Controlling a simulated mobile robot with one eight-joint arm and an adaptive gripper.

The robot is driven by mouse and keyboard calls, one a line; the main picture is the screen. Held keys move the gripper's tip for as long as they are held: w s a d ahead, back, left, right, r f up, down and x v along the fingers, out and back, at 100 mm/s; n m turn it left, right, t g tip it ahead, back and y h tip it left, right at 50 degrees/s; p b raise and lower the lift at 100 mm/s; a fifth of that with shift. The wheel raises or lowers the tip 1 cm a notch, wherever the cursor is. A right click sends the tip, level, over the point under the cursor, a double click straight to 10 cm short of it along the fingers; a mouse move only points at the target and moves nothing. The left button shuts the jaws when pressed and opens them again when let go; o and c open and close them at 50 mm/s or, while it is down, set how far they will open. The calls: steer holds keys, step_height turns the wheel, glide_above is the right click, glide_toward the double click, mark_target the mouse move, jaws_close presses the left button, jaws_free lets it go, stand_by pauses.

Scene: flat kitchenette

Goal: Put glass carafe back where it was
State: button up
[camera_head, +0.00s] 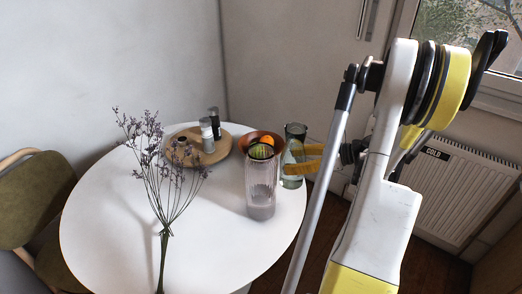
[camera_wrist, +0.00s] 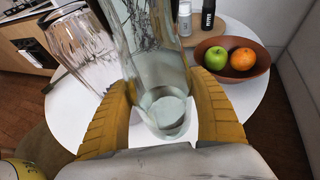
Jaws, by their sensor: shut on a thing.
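The glass carafe (camera_head: 294,172) is clear with a dark top. In the head view it is upright at the right edge of the white round table (camera_head: 110,235), behind and right of a ribbed glass vessel. My gripper (camera_head: 287,161) reaches it from the right, with its yellow fingers around the body. I cannot tell whether the base touches the table.
The tall ribbed glass vessel (camera_head: 261,190) stands close to the carafe. A brown bowl (camera_wrist: 262,62) with a green apple and an orange is beside it. A wooden tray (camera_head: 222,150) holds shakers. Dried flowers (camera_head: 163,185) rise at front left; the left tabletop is clear.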

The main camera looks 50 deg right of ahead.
steer(key=shift+r, duration=0.15)
steer(key=s+d+r+p, duration=0.4)
steer(key=d+p, duration=0.2)
steer(key=p, duration=0.1)
steer(key=w+f+b, duration=0.2)
steer(key=w+f, duration=0.1)
steer(key=w+a+f+b, duration=0.1)
steer(key=w+f+b, duration=0.1)
steer(key=w+f, duration=0.2)
steer(key=w+a+f+b, duration=0.1)
steer(key=w+f+b, duration=0.2)
steer(key=f, duration=0.1)
steer(key=shift+w+a, duration=0.15)
steer(key=shift+w, duration=0.2)
steer(key=shift+r, duration=0.2)
steer(key=shift+f, duration=0.15)
steer(key=o, duration=1.4)
